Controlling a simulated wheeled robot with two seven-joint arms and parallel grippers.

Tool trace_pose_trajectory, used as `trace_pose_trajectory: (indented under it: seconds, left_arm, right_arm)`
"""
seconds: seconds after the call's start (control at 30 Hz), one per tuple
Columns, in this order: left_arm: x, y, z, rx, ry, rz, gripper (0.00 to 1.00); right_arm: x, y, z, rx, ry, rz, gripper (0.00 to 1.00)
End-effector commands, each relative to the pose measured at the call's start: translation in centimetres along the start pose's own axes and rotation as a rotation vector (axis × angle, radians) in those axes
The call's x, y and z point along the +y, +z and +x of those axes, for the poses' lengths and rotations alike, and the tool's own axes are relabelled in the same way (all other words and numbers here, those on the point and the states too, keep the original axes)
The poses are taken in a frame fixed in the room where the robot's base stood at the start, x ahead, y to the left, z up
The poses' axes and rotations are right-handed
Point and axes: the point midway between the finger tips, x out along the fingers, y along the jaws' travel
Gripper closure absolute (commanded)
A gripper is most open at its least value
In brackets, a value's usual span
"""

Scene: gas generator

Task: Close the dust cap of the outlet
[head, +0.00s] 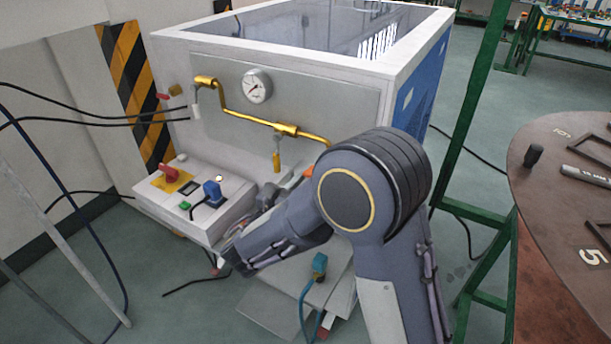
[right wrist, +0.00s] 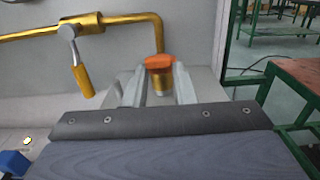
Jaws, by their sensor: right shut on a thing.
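The orange dust cap (right wrist: 159,62) shows in the right wrist view between the fingers of my right gripper (right wrist: 160,74), which is shut on it. I cannot tell whether the cap is fully seated. In the head view a small orange patch (head: 307,172) shows beside my right arm. The arm hides most of the outlet, and the right fingers cannot be made out there. My left gripper is in neither view.
The brass pipe (head: 244,116) runs along the generator's front panel below a gauge (head: 257,86). A valve handle (right wrist: 82,80) hangs left of the cap. A control box (head: 190,205) juts out at the left. A round table (head: 535,185) stands at the right.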

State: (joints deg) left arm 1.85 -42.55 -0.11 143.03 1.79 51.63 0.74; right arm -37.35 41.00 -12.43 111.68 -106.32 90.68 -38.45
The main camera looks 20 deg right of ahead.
Motion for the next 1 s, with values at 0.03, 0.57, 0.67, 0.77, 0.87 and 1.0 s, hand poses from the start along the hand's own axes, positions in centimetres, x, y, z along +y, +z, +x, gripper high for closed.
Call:
trace_pose_trajectory:
  seconds: [0.03,0.57,0.67,0.77,0.87,1.0]
  left_arm:
    - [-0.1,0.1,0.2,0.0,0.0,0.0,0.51]
    - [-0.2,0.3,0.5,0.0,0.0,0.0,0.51]
    - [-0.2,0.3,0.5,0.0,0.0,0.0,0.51]
    - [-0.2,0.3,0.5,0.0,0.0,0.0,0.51]
    - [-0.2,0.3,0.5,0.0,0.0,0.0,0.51]
    - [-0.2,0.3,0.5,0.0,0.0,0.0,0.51]
  right_arm:
    - [-0.2,-1.0,0.1,0.011,-0.004,-0.008,1.0]
    - [-0.2,-2.4,0.2,0.012,-0.006,-0.004,1.0]
    - [-0.2,-2.4,0.2,0.012,-0.006,-0.004,1.0]
    - [-0.2,-2.4,0.2,0.012,-0.006,-0.004,1.0]
    - [-0.2,-2.4,0.2,0.012,-0.007,-0.004,1.0]
    - [-0.2,-2.4,0.2,0.011,-0.007,-0.004,0.69]
